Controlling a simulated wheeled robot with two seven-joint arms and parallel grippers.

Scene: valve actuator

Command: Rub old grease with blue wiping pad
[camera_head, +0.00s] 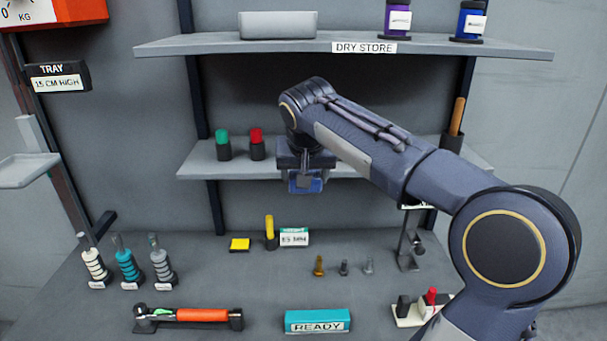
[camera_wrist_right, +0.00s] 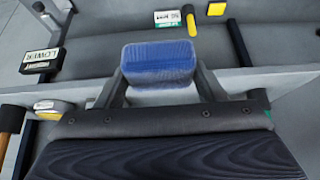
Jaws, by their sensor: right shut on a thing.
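My right gripper (camera_head: 306,170) is shut on the blue wiping pad (camera_head: 303,185). It holds the pad in the air in front of the middle shelf, above the workbench. In the right wrist view the blue pad (camera_wrist_right: 158,58) sits between the two grey fingers (camera_wrist_right: 160,92), with a paler layer along its near side. I cannot make out any old grease in either view. My left gripper is not in view.
The middle shelf (camera_head: 235,172) holds green-capped (camera_head: 222,148) and red-capped (camera_head: 256,147) containers. On the workbench (camera_head: 215,270) are a yellow block (camera_head: 240,245), several bolts, banded cylinders, an orange-handled tool (camera_head: 202,315) and a teal READY block (camera_head: 317,318).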

